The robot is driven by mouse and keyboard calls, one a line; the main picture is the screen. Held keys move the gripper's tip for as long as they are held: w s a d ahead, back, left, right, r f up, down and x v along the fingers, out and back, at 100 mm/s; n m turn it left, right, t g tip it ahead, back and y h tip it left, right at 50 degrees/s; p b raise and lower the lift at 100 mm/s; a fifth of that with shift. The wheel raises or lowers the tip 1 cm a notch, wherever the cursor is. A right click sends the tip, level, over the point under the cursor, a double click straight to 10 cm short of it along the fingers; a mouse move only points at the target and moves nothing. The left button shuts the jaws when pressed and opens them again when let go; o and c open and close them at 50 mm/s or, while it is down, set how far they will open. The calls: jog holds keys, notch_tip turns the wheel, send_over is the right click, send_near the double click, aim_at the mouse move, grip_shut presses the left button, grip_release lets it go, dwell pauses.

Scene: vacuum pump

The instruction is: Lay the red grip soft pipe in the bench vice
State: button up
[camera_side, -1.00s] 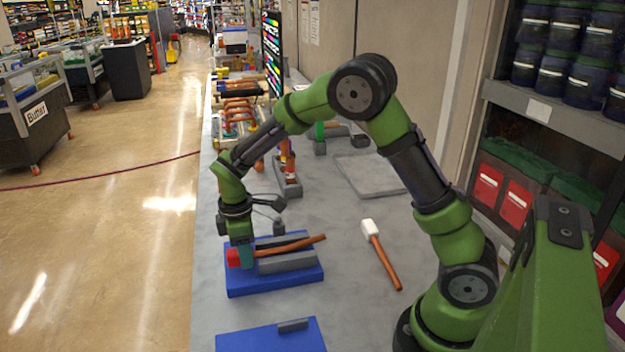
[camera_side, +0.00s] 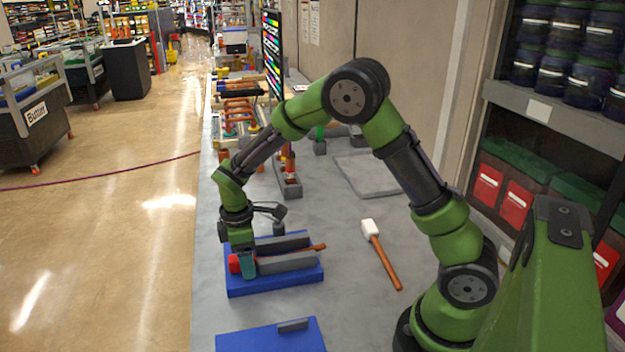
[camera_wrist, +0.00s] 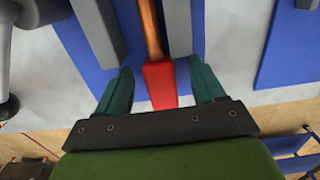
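The soft pipe is an orange-brown rod (camera_side: 318,247) with a red grip (camera_side: 234,263). It lies low and nearly level between the two grey jaws of the bench vice (camera_side: 288,262), which has a blue base (camera_side: 275,284). In the wrist view, the pipe (camera_wrist: 150,28) runs between the jaws, closer to the right one (camera_wrist: 178,25), and the red grip (camera_wrist: 160,84) sticks out of the near end. My gripper (camera_side: 248,268) is down at the grip end. Its fingers (camera_wrist: 162,88) stand open on both sides of the red grip, with gaps visible.
A white-headed mallet (camera_side: 382,254) lies right of the vice. Another blue base (camera_side: 272,338) lies in front. A grey tray (camera_side: 368,175) and a rack of tools stand further back.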

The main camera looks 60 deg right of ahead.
notch_tip(320, 180, up, 17)
jog(key=shift+w+a, duration=0.25)
jog(key=shift+a, duration=0.05)
dwell(0.4)
jog(key=shift+f, duration=0.1)
jog(key=s+r+m+t+y, duration=0.2)
jog(key=s+r+m+t, duration=0.2)
jog(key=s+m, duration=0.9)
jog(key=s+t, duration=0.3)
jog(key=s, duration=0.3)
jog(key=shift+s+a+t, duration=0.15)
jog(key=shift+s+t, duration=0.1)
jog(key=shift+t, duration=0.05)
